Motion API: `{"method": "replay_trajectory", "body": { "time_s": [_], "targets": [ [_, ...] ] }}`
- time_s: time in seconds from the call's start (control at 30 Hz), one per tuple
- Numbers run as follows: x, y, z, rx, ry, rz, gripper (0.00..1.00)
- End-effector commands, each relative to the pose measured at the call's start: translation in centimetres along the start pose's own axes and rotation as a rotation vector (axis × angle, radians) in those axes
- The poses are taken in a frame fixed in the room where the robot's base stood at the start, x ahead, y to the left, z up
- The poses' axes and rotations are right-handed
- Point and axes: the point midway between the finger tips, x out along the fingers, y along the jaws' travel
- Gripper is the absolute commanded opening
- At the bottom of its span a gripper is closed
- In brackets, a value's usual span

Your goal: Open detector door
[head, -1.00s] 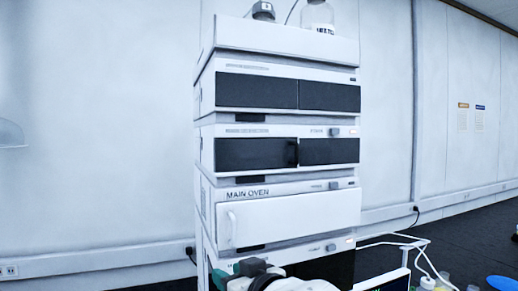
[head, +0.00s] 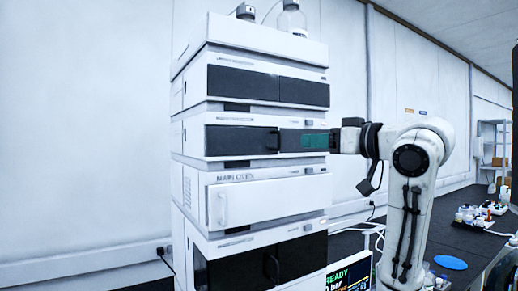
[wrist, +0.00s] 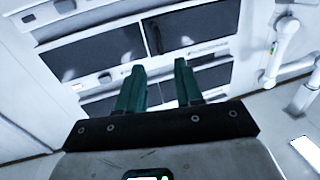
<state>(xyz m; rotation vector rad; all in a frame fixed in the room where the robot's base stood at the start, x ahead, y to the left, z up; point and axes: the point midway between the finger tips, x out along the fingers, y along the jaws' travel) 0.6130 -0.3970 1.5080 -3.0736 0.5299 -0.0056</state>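The instrument stack (head: 250,130) stands upright in the middle of the head view. Its second module from the top has a dark front, with a left panel (head: 240,140) and a black upright handle (head: 279,141) near the middle. The panels look shut. I cannot read which module is the detector. My gripper (head: 315,141) is level with this module, in front of its right panel and to the right of the handle. In the wrist view my gripper's green fingers (wrist: 159,66) are apart, with nothing between them. A dark-fronted module and a black handle (wrist: 154,37) lie beyond them.
Below is the main oven with a white door (head: 265,198) and white handle (head: 223,208). A lower module has dark doors (head: 260,265). A bottle (head: 291,18) stands on top. A screen (head: 349,274) and a bench (head: 465,240) with small bottles are at the right.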

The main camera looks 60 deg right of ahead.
Motion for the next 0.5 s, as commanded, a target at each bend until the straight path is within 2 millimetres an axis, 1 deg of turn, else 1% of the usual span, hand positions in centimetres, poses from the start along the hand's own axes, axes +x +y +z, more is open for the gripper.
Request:
{"method": "replay_trajectory", "body": {
  "time_s": [0.03,0.07,0.17,0.27,0.37,0.5],
  "targets": [
    [-0.7,0.4,-0.2,-0.01,0.001,0.009,0.36],
    [-0.9,0.5,-0.3,-0.014,0.0,0.011,0.36],
    [-0.9,0.6,-0.6,-0.018,-0.001,0.013,0.36],
    [0.0,0.5,-0.7,-0.016,-0.002,0.009,0.36],
    [1.6,0.5,-0.6,-0.015,-0.004,0.009,0.36],
    [4.2,0.6,-0.7,-0.014,-0.003,0.01,0.36]
  ]
}}
